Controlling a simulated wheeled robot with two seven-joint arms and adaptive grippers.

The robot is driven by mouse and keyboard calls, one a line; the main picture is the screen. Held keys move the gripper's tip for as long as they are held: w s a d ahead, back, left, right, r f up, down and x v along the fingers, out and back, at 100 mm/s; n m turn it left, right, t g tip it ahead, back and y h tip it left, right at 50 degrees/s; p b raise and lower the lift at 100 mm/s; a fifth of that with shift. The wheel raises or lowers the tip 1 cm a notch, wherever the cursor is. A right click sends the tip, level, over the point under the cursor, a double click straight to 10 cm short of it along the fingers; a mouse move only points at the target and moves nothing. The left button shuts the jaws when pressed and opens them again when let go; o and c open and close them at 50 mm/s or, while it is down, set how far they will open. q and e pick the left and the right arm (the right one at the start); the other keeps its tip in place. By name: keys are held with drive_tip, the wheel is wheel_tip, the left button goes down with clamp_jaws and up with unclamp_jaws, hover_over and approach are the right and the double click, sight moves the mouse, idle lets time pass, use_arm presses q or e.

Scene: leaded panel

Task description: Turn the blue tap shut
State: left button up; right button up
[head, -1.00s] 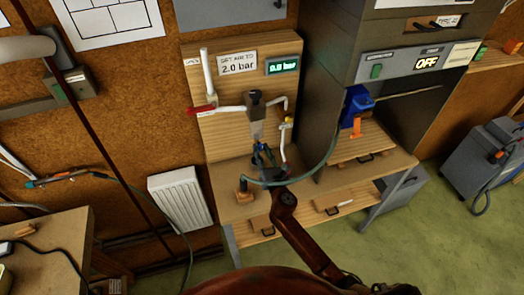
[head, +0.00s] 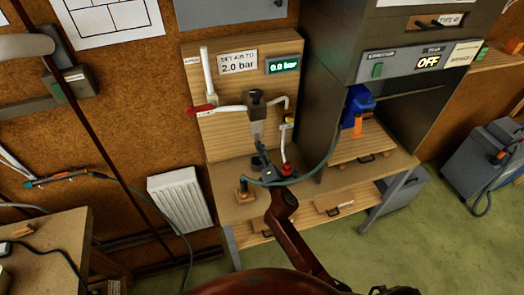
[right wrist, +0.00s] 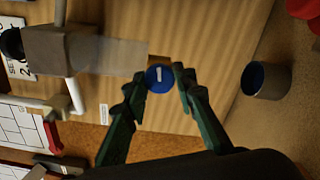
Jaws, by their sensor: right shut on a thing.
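The blue tap (right wrist: 161,78) shows in the right wrist view as a round blue knob with a white mark, between the two fingers. My right gripper (right wrist: 160,88) is shut on it, with its dark green fingers on either side. In the head view my right gripper (head: 263,164) is low in front of the wooden panel (head: 220,140), and it hides the blue tap there. The turn of the tap cannot be told. My left gripper is not in view.
A sign reads 2.0 bar and the green display (head: 283,66) reads 0.0 bar. A red-handled valve (head: 203,108) sits on the white pipe. A red knob (head: 287,169) is close right of my gripper. A green hose (head: 325,158) curves past my wrist.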

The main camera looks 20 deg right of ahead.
drive_tip(key=shift+m, duration=0.8)
drive_tip(key=o, duration=1.1)
drive_tip(key=shift+o, duration=0.2)
drive_tip(key=s, duration=1.2)
drive_tip(key=shift+d, duration=0.25)
